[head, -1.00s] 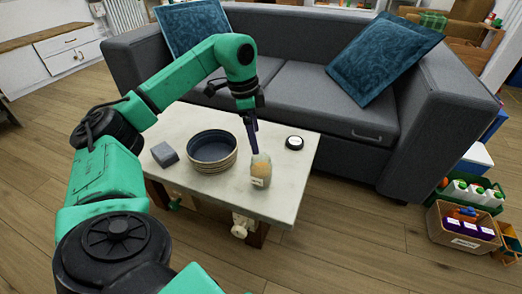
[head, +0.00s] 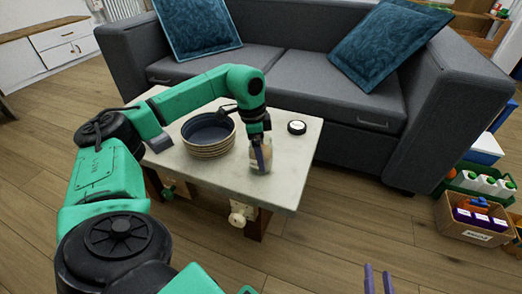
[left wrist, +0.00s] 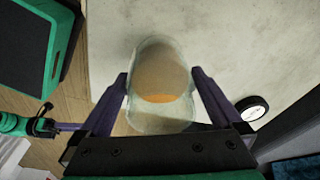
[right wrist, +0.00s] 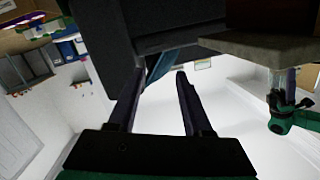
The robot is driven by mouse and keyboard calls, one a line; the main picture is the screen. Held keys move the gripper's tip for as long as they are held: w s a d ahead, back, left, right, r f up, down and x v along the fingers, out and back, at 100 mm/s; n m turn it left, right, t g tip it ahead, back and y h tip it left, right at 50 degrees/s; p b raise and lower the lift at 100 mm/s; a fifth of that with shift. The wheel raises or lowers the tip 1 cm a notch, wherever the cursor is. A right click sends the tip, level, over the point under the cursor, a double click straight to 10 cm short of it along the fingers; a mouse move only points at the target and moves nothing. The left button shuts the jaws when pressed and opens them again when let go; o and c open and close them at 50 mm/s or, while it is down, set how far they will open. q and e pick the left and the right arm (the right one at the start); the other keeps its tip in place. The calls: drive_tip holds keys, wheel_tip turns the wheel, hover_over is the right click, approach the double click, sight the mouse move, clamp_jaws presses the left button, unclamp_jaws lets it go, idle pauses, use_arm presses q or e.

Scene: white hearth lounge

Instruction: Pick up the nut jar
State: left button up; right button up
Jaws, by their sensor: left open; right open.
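The nut jar (head: 261,158) is a clear glass jar with tan and orange contents. It stands on the pale coffee table (head: 285,185) near its front edge. My left gripper (head: 256,143) is above and around it from behind. In the left wrist view the jar (left wrist: 160,75) lies between the open fingers of the left gripper (left wrist: 160,82), with a gap visible near each finger. My right gripper (head: 378,280) is open and empty, low at the bottom of the head view, away from the table. It also shows open in the right wrist view (right wrist: 160,80).
A grey sofa (head: 310,85) stands behind the table.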

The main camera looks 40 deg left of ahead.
use_arm(q)
drive_tip(key=c, duration=1.4)
drive_tip(key=shift+r, duration=0.1)
